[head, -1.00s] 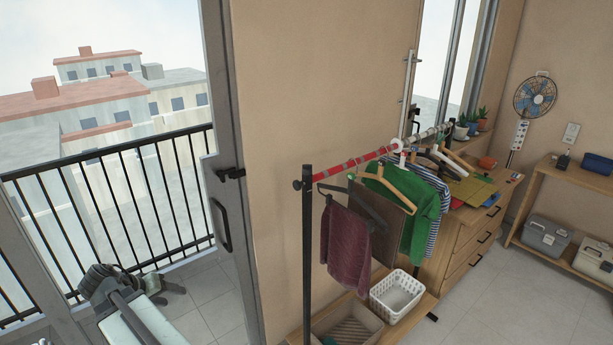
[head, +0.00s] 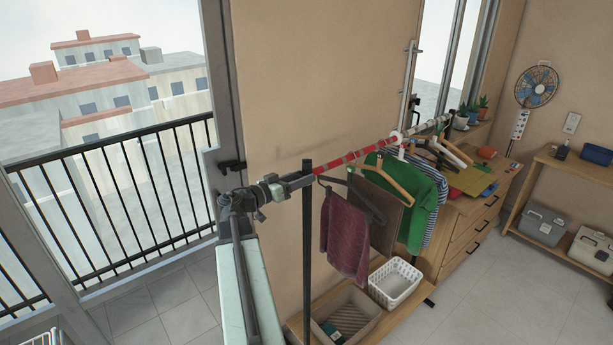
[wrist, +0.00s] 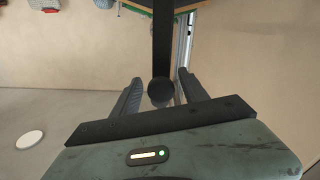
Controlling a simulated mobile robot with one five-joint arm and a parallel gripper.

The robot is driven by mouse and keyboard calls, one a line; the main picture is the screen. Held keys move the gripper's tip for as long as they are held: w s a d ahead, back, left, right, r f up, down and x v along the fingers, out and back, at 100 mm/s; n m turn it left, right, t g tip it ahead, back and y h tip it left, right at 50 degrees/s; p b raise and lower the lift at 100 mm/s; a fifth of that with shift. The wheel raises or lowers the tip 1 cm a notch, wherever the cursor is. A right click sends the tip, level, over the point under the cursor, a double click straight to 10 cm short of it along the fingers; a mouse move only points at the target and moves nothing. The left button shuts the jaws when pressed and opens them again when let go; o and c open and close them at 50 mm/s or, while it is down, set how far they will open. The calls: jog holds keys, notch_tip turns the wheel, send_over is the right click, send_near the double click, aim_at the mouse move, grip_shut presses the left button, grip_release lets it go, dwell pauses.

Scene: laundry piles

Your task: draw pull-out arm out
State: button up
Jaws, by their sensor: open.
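The clothes rack has a red-striped rail (head: 334,165) and a black post (head: 307,245) at its near end. In the wrist view, a round black knob (wrist: 160,92) shows in front of the post (wrist: 162,35). I take this knob to be the end of the pull-out arm. My gripper (wrist: 160,76) is open, with one finger on each side of the knob and small gaps visible.
A maroon garment (head: 345,237) and a green one (head: 425,205) hang close to the post. A white basket (head: 395,283) and a grey bin (head: 345,310) stand on the rack's low shelf. The wall is close behind; the balcony railing (head: 120,190) is at left.

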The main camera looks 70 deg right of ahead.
jog(key=shift+x, duration=0.95)
grip_shut()
dwell(0.6)
